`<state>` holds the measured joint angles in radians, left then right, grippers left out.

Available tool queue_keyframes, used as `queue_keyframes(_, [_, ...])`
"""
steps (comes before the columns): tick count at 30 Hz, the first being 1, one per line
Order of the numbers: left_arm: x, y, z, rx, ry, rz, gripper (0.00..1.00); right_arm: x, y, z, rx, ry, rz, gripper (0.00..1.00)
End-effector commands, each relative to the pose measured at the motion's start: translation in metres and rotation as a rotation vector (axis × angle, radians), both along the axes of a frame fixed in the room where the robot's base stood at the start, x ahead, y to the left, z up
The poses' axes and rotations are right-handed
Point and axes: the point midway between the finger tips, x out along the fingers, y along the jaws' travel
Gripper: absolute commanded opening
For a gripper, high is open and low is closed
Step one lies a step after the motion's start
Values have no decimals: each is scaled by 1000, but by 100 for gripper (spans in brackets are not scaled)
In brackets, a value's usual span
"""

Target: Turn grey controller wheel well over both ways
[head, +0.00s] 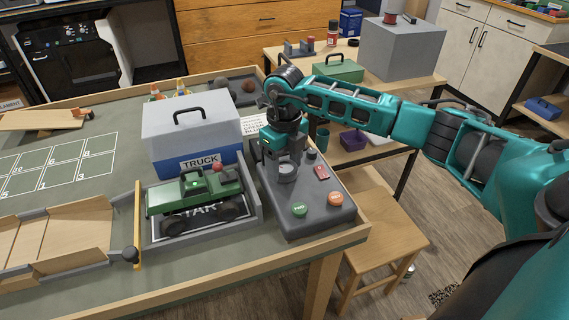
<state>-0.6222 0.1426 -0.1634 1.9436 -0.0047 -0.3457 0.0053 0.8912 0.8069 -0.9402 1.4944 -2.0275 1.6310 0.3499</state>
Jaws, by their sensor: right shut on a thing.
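The grey controller box (325,207) sits at the right end of the table. Its top carries a green button (300,210), an orange button (335,198) and a red rocker switch (321,172). The grey wheel (287,173) stands on the box's left part. My right gripper (285,160) comes down from above and is shut on the wheel; its fingers partly hide it. The green crawler truck (195,190) stands to the left, in a grey-walled bay marked START. My left gripper is out of view.
A grey and blue box labelled TRUCK (190,130) stands behind the crawler. A wooden stool (380,235) stands beside the table at right.

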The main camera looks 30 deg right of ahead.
Motion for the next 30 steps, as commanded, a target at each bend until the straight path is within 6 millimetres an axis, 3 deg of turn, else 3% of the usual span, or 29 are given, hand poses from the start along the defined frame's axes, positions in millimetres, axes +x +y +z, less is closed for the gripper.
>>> queue_keyframes(21, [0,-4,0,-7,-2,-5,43,2,0,2,1,-8,89,32])
queue_keyframes(22, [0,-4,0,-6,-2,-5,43,2,0,2,1,-8,89,63])
queue_keyframes(30, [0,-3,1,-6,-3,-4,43,1,0,1,1,-4,89,88])
